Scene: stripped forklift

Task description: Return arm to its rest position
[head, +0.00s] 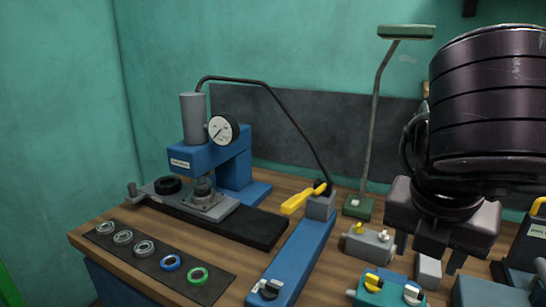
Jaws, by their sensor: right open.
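My right gripper (429,252) is at the right of the head view, pointing down over the workbench. Its two fingers are apart, so it is open. A small light grey block (428,272) shows just below and between the fingers. I cannot tell whether the fingers touch it. My dark right arm comes down from the top right and hides part of the back wall and bench. My left gripper is not in view.
A blue press (236,162) with a gauge (222,130) stands at the left. Rings lie on a dark mat (118,256) in front. A blue pump (300,255) with yellow lever, grey valve block (368,245), teal block (382,289) and lamp (372,110) stand near the gripper.

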